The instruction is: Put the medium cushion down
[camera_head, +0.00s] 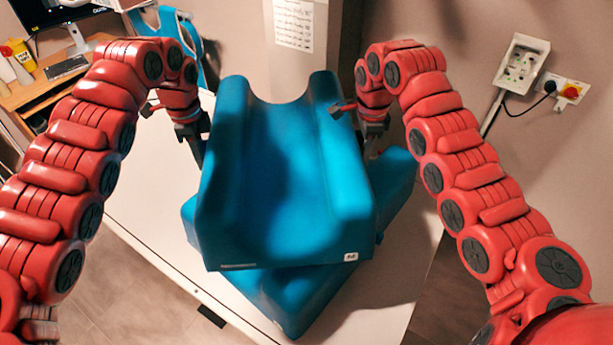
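A blue cushion (280,185) with a hollowed middle and raised sides is in the centre of the head view. It lies above another blue cushion (305,295) on the white table; I cannot tell whether the two touch. My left gripper (198,150) is at the upper cushion's left side and my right gripper (368,145) is at its right side. The fingertips are partly hidden behind the cushion's sides, so how far each gripper is open does not show.
The white table (150,190) has bare room on its left and at its front right corner. A pale column (296,75) with a paper sheet stands behind the cushions. A wooden desk (40,85) is at the far left. Wall sockets (522,62) are at the right.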

